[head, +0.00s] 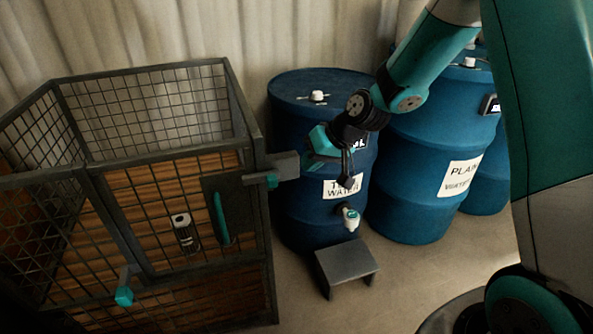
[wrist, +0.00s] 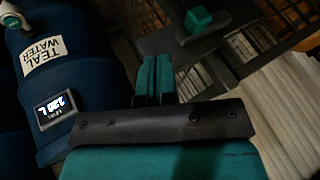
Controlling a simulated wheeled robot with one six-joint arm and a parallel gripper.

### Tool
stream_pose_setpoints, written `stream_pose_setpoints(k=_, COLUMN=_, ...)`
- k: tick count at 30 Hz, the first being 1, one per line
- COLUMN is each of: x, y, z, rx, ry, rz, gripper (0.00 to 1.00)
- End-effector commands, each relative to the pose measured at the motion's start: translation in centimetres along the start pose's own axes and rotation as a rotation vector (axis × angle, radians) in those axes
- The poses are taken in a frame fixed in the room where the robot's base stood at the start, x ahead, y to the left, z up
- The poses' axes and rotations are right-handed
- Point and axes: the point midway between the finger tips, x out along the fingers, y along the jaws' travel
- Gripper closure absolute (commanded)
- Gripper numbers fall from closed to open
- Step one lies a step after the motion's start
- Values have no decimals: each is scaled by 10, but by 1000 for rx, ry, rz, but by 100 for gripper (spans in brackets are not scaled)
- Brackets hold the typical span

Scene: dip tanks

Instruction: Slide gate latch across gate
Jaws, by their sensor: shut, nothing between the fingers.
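The mesh cage's gate (head: 178,215) is at the left in the head view, with a dark plate and a teal vertical handle (head: 220,218). The gate latch (head: 284,164) is a grey bar with a teal knob (head: 265,181) at the gate's upper right edge, by the corner post. In the wrist view the latch knob (wrist: 197,18) is a teal cube on a dark bar, beyond my fingertips. My gripper (head: 310,163) is just right of the latch in the head view. Its teal fingers (wrist: 155,62) are shut with nothing between them and appear apart from the knob.
Blue drums stand to the right; the nearest (head: 305,215) is close behind my gripper, with a tap (head: 350,218) low on its front. A small grey step (head: 345,266) stands before it. Another teal knob (head: 124,292) sticks out at the cage's lower front. Floor right of the step is clear.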

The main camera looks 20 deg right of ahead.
Motion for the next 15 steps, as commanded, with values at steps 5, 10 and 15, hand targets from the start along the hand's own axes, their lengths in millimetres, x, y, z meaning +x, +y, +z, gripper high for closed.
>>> stream_pose_setpoints(k=5, x=-38, y=1, z=0, rx=2, ry=3, rz=3, gripper=100)
stream_pose_setpoints(k=10, x=-59, y=1, z=0, rx=2, ry=0, rz=3, gripper=100)
stream_pose_setpoints(k=15, x=-65, y=0, z=0, rx=1, ry=-1, rz=2, gripper=100)
